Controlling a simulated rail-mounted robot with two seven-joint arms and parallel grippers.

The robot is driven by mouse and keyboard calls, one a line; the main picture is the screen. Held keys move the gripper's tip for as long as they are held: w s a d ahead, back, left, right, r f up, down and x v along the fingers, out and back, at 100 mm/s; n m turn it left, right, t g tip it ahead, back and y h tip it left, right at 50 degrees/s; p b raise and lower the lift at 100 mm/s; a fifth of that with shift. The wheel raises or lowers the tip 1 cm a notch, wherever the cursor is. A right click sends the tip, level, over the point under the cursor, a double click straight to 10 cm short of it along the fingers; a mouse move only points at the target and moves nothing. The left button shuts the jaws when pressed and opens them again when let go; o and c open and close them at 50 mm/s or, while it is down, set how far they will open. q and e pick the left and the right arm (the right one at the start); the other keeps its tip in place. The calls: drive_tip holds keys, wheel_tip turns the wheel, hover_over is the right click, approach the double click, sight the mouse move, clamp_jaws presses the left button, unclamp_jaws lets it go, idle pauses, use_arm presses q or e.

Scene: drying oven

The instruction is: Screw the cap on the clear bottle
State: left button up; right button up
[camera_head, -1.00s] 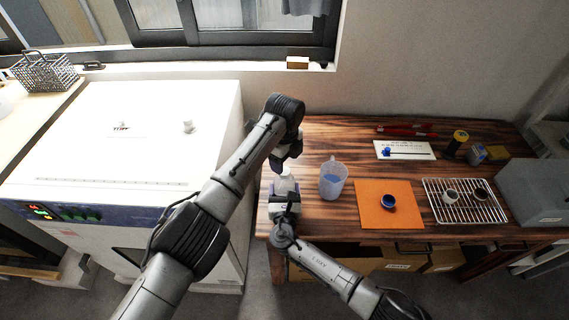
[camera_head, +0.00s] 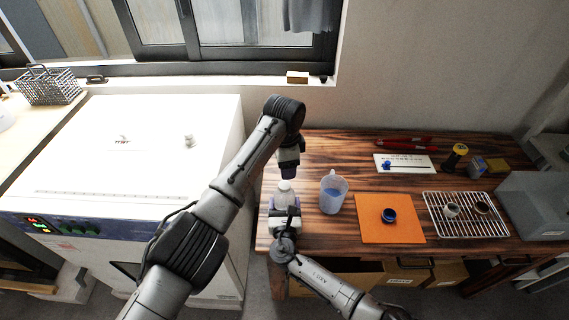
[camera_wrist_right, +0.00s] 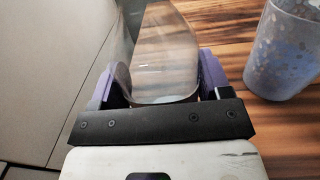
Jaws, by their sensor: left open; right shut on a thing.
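The clear bottle (camera_head: 283,200) stands upright at the left end of the wooden table. A whitish piece that looks like the cap (camera_head: 285,185) is on its top; I cannot tell how tightly it sits. My right gripper (camera_head: 284,218) is shut around the bottle's body.
A translucent jug (camera_head: 333,192) with blue liquid stands close right of the bottle. An orange mat (camera_head: 375,230) holds a dark blue round piece (camera_head: 389,215). A wire rack (camera_head: 470,225) holds small cups. The white oven (camera_head: 110,150) is left of the table.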

sight(285, 185)
use_arm(q)
drive_tip(key=n, duration=0.8)
drive_tip(key=shift+s+a+r, duration=0.1)
drive_tip(key=n, duration=0.7)
drive_tip(key=shift+f, duration=4.05)
drive_tip(key=shift+c, duration=0.4)
